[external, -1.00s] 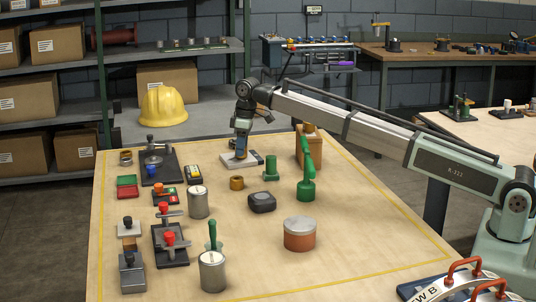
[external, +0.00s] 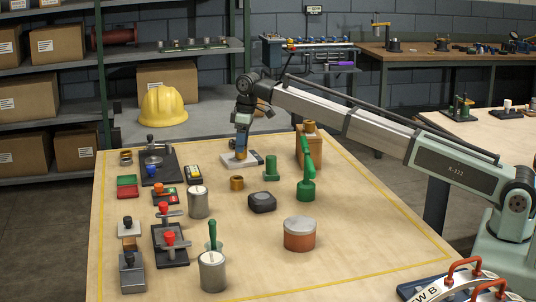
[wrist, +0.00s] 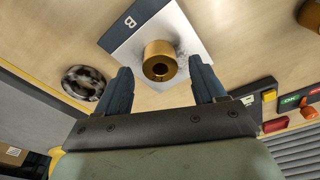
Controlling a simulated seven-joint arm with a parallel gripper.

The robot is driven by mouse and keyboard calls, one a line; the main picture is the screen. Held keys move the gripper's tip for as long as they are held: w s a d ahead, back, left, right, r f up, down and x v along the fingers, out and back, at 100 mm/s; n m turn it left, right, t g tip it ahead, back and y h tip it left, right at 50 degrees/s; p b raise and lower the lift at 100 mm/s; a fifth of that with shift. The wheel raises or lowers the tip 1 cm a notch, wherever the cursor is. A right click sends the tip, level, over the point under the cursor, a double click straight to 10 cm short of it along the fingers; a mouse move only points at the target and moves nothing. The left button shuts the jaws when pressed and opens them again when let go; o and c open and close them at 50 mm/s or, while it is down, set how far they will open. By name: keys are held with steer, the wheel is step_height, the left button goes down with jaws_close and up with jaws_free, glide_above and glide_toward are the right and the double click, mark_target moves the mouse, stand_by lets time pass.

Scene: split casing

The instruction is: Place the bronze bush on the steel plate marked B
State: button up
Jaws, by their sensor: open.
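The bronze bush (wrist: 159,50) stands on the steel plate (wrist: 192,35), whose dark end strip is marked B, in the wrist view. My gripper (wrist: 160,74) is open, its two blue fingers apart on either side of the bush, with clear gaps in the picture. In the external view the plate (external: 229,163) lies at the far side of the table, with my gripper (external: 241,147) pointing down above it. A little of the bush (external: 241,156) shows below the fingers.
A second bronze-coloured ring (external: 236,183) stands on the table in front of the plate. A green cylinder (external: 271,168), a dark rounded block (external: 262,202) and a wooden block (external: 309,150) stand to the right.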

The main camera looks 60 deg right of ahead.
mark_target(246, 148)
step_height(246, 148, up, 10)
steer(key=s, duration=0.1)
steer(key=shift+d+r, duration=0.15)
steer(key=shift+d, duration=0.1)
steer(key=shift+s, duration=0.1)
steer(key=o, duration=0.4)
steer(key=shift+o, duration=0.9)
steer(key=s+a+r+n, duration=0.1)
steer(key=a, duration=0.7)
steer(key=s+a+r+n, duration=0.1)
steer(key=a+r, duration=0.1)
steer(key=a, duration=0.5)
steer(key=shift+s+a, duration=0.35)
steer(key=s+a+r+n+t+y, duration=0.1)
steer(key=s+a+r, duration=0.2)
steer(key=s+a, duration=0.45)
steer(key=s+a+r+n+t+y, duration=0.15)
steer(key=s+a, duration=0.25)
steer(key=a, duration=0.6)
steer(key=x, duration=0.9)
steer(key=shift+a, duration=0.2)
steer(key=shift+w+g, duration=0.15)
steer(key=shift+g, duration=0.1)
